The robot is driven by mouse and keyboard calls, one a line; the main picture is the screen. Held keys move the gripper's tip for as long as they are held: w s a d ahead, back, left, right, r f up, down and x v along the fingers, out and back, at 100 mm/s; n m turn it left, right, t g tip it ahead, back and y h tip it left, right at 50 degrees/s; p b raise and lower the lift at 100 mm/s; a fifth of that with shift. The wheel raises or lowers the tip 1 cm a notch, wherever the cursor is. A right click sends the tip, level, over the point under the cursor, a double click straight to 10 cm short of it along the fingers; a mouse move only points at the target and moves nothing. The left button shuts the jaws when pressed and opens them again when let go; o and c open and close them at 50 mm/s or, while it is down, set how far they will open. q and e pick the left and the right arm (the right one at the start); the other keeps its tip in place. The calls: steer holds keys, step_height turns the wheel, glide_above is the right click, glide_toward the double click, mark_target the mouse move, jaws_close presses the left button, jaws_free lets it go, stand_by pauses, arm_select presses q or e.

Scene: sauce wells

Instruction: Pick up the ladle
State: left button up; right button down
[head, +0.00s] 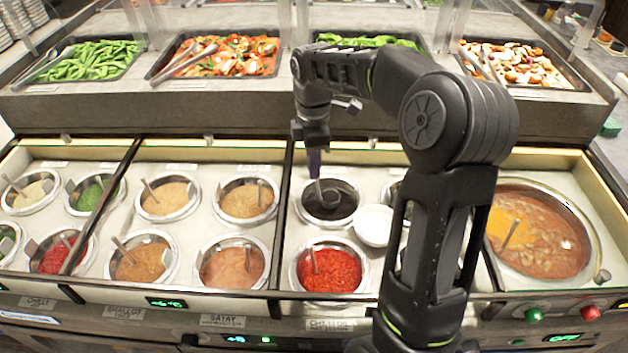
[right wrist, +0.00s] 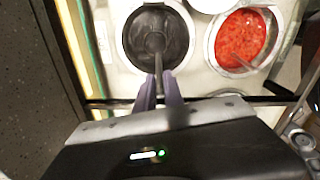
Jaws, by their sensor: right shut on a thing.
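The ladle (right wrist: 158,62) has a thin grey handle and a round bowl, which sits in a round metal well of dark sauce (head: 330,213). My right gripper (head: 315,170) reaches down from above the dark well. Its purple fingers (right wrist: 159,92) are shut on the upper end of the ladle handle. In the right wrist view, the handle runs from between the fingers toward the middle of the dark sauce. The ladle bowl looks in or just over the sauce; I cannot tell which. My left gripper is not in view.
A red chilli well (head: 331,268) stands just in front, and a white bowl (head: 374,226) is close to the right. Other sauce wells (head: 247,201) with spoons lie left. A large soup pot (head: 540,236) is at right. The raised counter (head: 230,105) with food trays stands behind.

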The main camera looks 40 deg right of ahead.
steer(key=shift+r, duration=1.4)
step_height(320, 180, down, 8)
steer(key=b, duration=0.4)
steer(key=shift+f+b, duration=0.15)
steer(key=shift+b, duration=0.25)
stand_by(0.8)
stand_by(0.4)
step_height(320, 180, up, 9)
steer(key=p, duration=0.8)
stand_by(0.5)
